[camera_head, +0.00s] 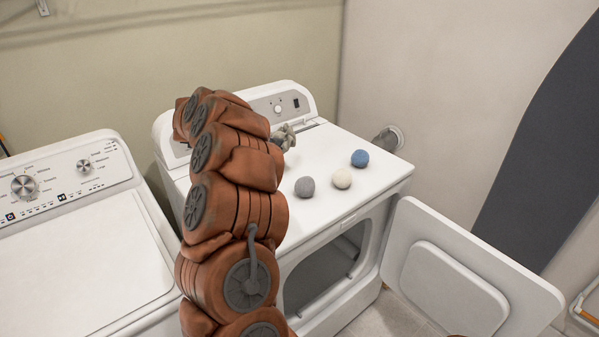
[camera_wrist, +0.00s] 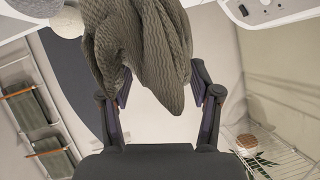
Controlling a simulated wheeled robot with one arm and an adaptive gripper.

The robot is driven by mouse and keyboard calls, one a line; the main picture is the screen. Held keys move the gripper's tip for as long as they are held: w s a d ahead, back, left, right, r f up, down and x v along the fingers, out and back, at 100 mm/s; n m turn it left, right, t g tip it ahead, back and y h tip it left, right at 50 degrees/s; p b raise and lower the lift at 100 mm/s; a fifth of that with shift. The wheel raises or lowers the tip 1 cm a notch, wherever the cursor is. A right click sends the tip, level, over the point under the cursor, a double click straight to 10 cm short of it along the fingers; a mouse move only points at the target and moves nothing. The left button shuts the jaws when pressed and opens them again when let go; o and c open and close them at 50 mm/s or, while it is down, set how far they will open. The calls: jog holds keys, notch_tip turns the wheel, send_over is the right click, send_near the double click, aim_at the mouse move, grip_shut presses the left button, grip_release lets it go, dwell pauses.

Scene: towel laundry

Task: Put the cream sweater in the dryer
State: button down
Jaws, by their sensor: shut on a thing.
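A grey-beige ribbed knit garment (camera_wrist: 150,45) hangs in folds between the fingers of my gripper (camera_wrist: 160,92) in the wrist view. My gripper is shut on it. Its colour looks darker than cream, and I cannot tell if it is the cream sweater. A small bit of similar cloth (camera_head: 287,135) shows past my arm in the head view, above the dryer's top. The dryer (camera_head: 345,170) stands in the middle with its front opening (camera_head: 315,275) uncovered and dark inside. Its door (camera_head: 460,280) hangs open to the right.
A grey ball (camera_head: 305,187), a cream ball (camera_head: 342,178) and a blue ball (camera_head: 359,158) lie on the dryer's top. A washer (camera_head: 80,240) stands at left. An ironing board (camera_head: 545,150) leans at right. A wire rack (camera_wrist: 265,145) shows in the wrist view.

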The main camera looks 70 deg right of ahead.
aim_at(287, 152)
jog(key=s, duration=0.2)
jog(key=s+d+f+m+g, duration=0.1)
jog(key=shift+s+d, duration=0.1)
notch_tip(287, 152, down, 5)
jog(key=shift+r+p, duration=0.15)
jog(key=shift+p, duration=0.35)
jog(key=shift+f+p, duration=0.4)
jog(key=shift+f, duration=1.8)
jog(key=shift+c, duration=1.1)
grip_release()
jog(key=shift+f, duration=0.1)
jog(key=b+v, duration=0.2)
jog(key=v, duration=1)
jog(key=shift+r+b, duration=0.2)
jog(key=shift+b, duration=0.1)
